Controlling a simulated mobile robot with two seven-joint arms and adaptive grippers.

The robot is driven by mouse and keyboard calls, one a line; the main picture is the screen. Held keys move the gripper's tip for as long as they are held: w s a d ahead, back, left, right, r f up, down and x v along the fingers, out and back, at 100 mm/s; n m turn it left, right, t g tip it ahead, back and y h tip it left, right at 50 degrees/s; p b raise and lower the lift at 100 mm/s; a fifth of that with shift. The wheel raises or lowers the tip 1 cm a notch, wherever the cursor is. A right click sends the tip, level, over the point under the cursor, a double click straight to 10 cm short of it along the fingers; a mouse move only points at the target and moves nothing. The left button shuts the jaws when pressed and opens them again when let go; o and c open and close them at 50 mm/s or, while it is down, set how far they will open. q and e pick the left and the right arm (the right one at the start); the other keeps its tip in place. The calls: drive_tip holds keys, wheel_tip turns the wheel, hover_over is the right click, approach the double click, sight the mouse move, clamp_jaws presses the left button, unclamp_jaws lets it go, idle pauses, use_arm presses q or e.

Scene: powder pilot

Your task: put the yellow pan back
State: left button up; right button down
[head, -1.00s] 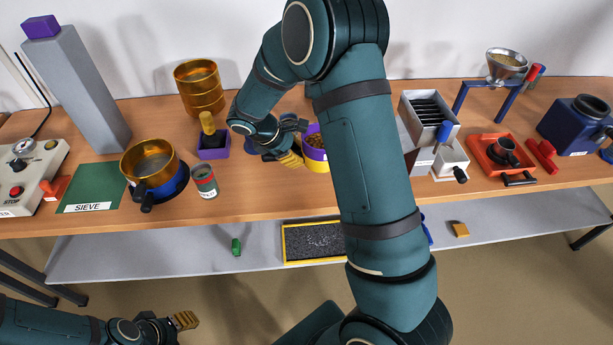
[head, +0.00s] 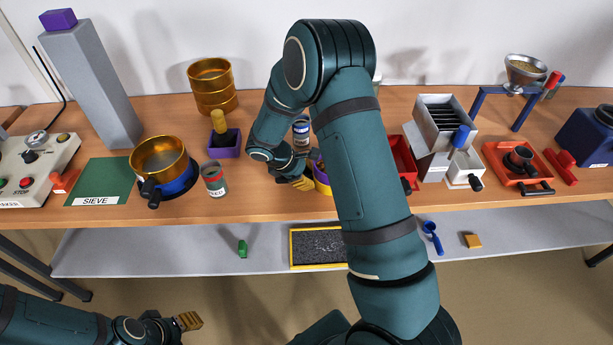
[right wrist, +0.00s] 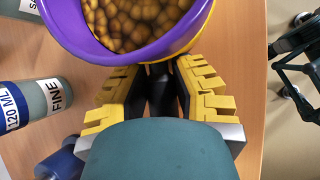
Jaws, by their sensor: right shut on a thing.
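The yellow pan (head: 321,185) has a purple rim and shows only in part in the head view, behind my right arm. In the right wrist view the pan (right wrist: 188,40) is at the top, with brown round pieces inside. My right gripper (head: 303,183) is at its near left side in the head view. In the right wrist view the yellow-padded fingers (right wrist: 160,90) are shut on the pan's black handle. My left gripper (head: 188,321) is low at the left, in front of the bench and away from the pan; its opening is unclear.
Left of the pan stand a labelled jar (head: 214,180), a purple box (head: 225,150) and a brass sieve pan (head: 160,160). A white-labelled jar (head: 301,130) stands behind my gripper. A red tray (head: 401,155) is right of my arm. A black mat (head: 318,248) lies on the lower shelf.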

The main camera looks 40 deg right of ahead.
drive_tip(key=c, duration=0.9)
unclamp_jaws()
drive_tip(key=shift+o, duration=0.2)
drive_tip(key=shift+a+r, duration=0.1)
drive_tip(key=shift+r, duration=0.2)
drive_tip(key=p+v, duration=0.2)
drive_tip(key=v, duration=0.9)
drive_tip(key=shift+a+r+p, duration=0.25)
drive_tip(key=shift+p, duration=0.15)
drive_tip(key=shift+f, duration=0.1)
